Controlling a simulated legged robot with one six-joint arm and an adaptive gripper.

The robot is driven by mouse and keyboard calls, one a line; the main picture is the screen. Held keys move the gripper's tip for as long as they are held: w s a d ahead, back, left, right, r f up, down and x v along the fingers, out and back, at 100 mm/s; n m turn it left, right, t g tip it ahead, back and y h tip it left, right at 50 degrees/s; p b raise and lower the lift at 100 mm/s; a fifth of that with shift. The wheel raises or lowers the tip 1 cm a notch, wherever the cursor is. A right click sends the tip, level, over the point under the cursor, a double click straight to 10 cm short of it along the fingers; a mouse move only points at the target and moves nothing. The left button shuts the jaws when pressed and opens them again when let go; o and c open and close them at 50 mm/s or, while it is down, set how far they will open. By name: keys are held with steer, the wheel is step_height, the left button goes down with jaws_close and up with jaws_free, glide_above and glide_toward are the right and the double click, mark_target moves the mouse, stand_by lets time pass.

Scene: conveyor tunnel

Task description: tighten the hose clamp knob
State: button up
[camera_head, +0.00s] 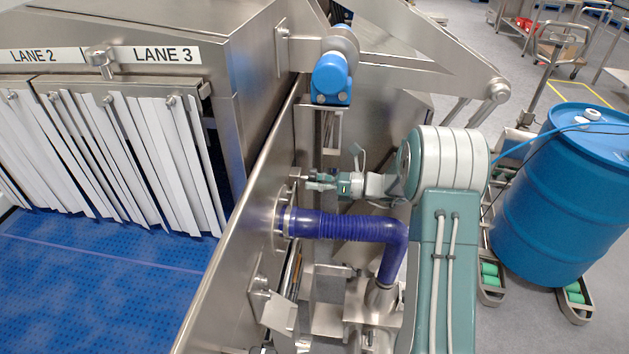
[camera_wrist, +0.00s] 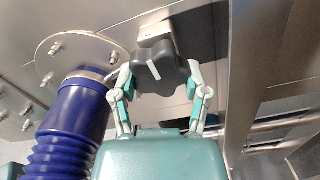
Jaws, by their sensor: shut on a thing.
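The hose clamp knob (camera_wrist: 158,67) is dark grey and lobed, with a white mark on its face. In the wrist view it sits between the two fingers of my gripper (camera_wrist: 160,80), which is shut on it. The mark leans slightly from upright. In the head view my gripper (camera_head: 312,181) reaches left to the steel side wall, just above the purple hose, and the knob is too small to make out clearly. The ribbed purple hose (camera_head: 345,226) meets a round bolted flange on the wall. In the wrist view the hose (camera_wrist: 66,133) carries a metal clamp band (camera_wrist: 92,76) near the flange.
The steel tunnel wall (camera_head: 237,237) stands close to my gripper. A blue motor (camera_head: 331,76) is above, and steel pipework (camera_head: 375,302) is below. White strip curtains (camera_head: 145,155) hang over the blue belt (camera_head: 85,285) at left. A blue drum (camera_head: 560,195) stands at right.

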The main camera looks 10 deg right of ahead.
steer(key=shift+m, duration=0.4)
steer(key=shift+w, duration=0.1)
steer(key=o, duration=1.2)
steer(key=shift+c, duration=0.2)
steer(key=v, duration=1.2)
steer(key=shift+f, duration=0.15)
